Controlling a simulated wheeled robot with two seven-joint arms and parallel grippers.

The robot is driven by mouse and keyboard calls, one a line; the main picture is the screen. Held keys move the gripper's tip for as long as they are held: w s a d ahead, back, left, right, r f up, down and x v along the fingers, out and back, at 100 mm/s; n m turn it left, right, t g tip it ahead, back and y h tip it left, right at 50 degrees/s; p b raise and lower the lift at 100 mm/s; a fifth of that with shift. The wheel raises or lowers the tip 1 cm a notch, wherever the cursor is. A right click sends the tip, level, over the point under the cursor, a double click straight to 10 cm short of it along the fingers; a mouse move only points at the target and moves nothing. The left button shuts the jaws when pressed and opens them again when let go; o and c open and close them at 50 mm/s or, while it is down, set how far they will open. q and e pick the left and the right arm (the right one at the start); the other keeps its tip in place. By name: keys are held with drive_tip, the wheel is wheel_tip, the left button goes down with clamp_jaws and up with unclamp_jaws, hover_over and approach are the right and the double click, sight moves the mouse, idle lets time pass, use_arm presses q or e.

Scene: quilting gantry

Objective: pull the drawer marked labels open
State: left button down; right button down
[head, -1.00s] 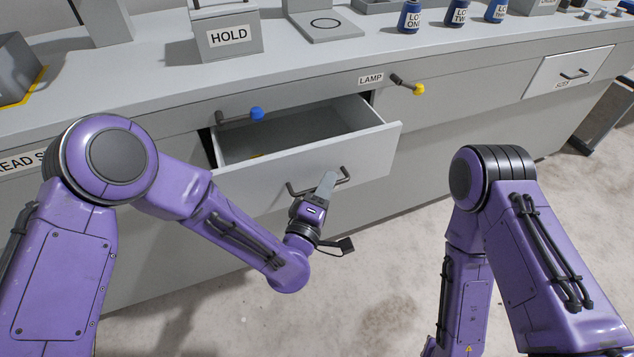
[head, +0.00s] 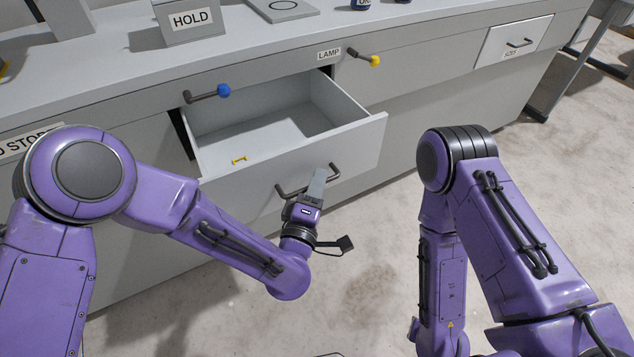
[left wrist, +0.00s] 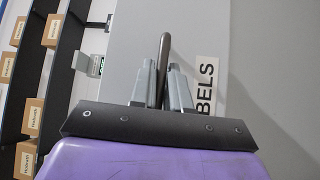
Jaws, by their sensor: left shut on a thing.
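The drawer marked labels (head: 350,150) is pulled well out of the grey counter. Its inside shows in the head view, with a small yellow item (head: 239,160) on its floor. The drawer's dark bar handle (head: 288,192) is on the front panel. My left gripper (head: 316,178) is at the handle with its fingers shut on it. In the left wrist view the handle (left wrist: 164,62) stands between the two grey fingers, and the label (left wrist: 207,88) shows the letters "BELS", partly hidden by a finger. My right arm is in the head view, but its gripper is out of sight.
A blue-knobbed lever (head: 223,91) sticks out above the drawer, and a yellow-knobbed lever (head: 375,61) is to its right beside the LAMP label (head: 328,54). Floor in front is clear.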

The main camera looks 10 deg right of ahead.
use_arm(q)
drive_tip(key=shift+a, duration=0.1)
drive_tip(key=c, duration=1.2)
unclamp_jaws()
drive_tip(key=b+v, duration=0.1)
drive_tip(key=v, duration=0.9)
drive_tip(key=shift+s, duration=0.25)
